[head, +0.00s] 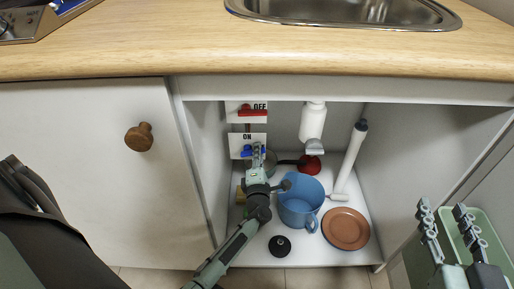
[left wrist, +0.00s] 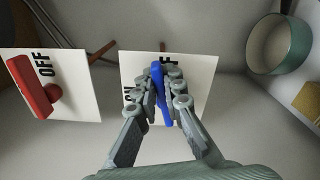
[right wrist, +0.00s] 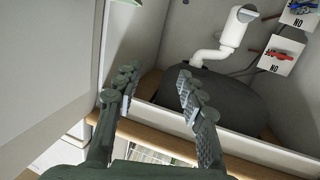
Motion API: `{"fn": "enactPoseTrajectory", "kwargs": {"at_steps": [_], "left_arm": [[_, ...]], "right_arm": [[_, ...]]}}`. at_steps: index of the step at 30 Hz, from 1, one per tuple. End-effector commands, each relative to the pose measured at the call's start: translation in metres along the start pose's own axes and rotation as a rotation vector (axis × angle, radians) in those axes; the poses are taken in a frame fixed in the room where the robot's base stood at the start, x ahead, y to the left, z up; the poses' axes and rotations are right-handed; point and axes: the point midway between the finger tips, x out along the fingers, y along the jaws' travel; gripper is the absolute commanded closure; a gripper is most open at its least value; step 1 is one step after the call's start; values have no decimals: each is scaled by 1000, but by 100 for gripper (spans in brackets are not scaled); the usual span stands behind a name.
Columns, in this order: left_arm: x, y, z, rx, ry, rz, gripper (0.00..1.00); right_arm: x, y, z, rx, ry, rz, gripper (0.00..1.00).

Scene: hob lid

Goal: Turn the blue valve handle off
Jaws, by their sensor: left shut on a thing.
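The blue valve handle (left wrist: 166,120) is in the left wrist view, in front of a white plate (left wrist: 205,75). It stands lengthwise between the fingers, between the partly hidden ON and OFF lettering. My left gripper (left wrist: 162,85) is shut on it. In the head view my left gripper (head: 257,150) reaches into the open cabinet, and the blue handle (head: 246,153) shows beside its fingers, below the word ON. My right gripper (head: 444,212) is open and empty at the right, outside the cabinet; its spread fingers also show in the right wrist view (right wrist: 157,90).
A red valve handle (head: 253,113) sits on a plate above the blue one. A blue pot (head: 301,212), brown plate (head: 346,229), black knob-like piece (head: 280,246) and white pipe (head: 350,155) are in the cabinet. A green bin (head: 490,228) stands at right. The worktop (head: 150,45) overhangs.

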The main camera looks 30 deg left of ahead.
Motion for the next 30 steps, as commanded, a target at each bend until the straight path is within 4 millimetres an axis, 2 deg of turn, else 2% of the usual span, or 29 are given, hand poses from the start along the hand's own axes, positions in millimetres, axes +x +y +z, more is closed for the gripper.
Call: {"fn": "enactPoseTrajectory", "kwargs": {"at_steps": [6,12,29,30], "left_arm": [[0,-5,0,133,1,-2,100],[0,-8,-1,202,1,-1,100],[0,-9,-1,235,1,-1,100],[0,-9,-1,235,1,-1,90]], "right_arm": [[-2,10,19,-13,-96,20,60],[-4,14,30,-17,-145,29,60],[-5,16,34,-19,-168,33,60],[-5,16,34,-19,-168,33,60]]}}
